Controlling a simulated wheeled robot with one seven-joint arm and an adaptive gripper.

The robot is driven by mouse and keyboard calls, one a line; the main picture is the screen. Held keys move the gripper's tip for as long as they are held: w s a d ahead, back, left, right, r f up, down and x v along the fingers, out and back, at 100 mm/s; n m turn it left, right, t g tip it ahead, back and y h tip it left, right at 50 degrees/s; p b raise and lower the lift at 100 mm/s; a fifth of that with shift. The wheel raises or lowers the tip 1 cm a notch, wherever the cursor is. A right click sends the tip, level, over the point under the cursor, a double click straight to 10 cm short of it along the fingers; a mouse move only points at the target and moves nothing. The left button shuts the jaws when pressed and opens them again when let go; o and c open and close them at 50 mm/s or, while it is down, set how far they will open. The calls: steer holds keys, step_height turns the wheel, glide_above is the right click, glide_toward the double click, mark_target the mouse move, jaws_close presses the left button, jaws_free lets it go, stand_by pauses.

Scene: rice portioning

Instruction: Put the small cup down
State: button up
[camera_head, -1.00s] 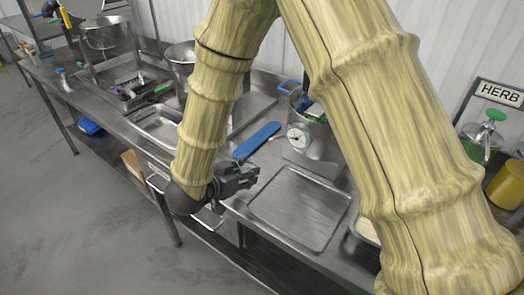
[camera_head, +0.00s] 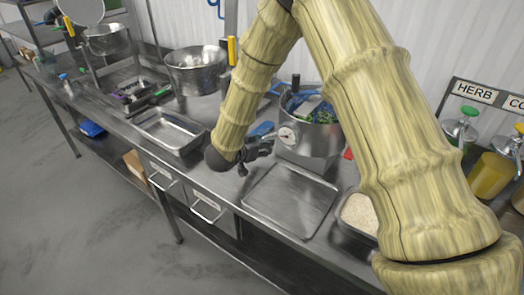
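My gripper (camera_head: 258,150) is dark and sits at the end of my arm, above the counter behind the flat metal tray (camera_head: 291,202). It is small, seen from the side and partly hidden by my wrist, so I cannot tell if its fingers are open or shut. I cannot make out a small cup in it or on the counter. A metal pan of rice (camera_head: 358,212) stands at the right, partly behind my arm.
A metal pot with a dial (camera_head: 308,143) stands close right of my gripper. A blue-handled tool (camera_head: 262,129) lies behind it. An empty steel pan (camera_head: 168,132) is at the left, near a large metal bowl (camera_head: 196,70). Labelled pump jars (camera_head: 492,172) stand at the right.

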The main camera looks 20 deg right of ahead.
mark_target(261, 160)
steer(key=f, duration=0.2)
steer(key=w+f+p, duration=0.1)
steer(key=shift+w+d+f, duration=0.1)
steer(key=shift+w+f, duration=0.05)
steer(key=shift+f, duration=0.2)
steer(key=shift+s+f, duration=0.1)
steer(key=shift+s, duration=0.2)
steer(key=shift+w+f, duration=0.2)
steer(key=shift+f, duration=0.05)
steer(key=shift+s, duration=0.1)
steer(key=o, duration=1.1)
steer(key=shift+f, duration=0.1)
steer(key=shift+o, duration=0.2)
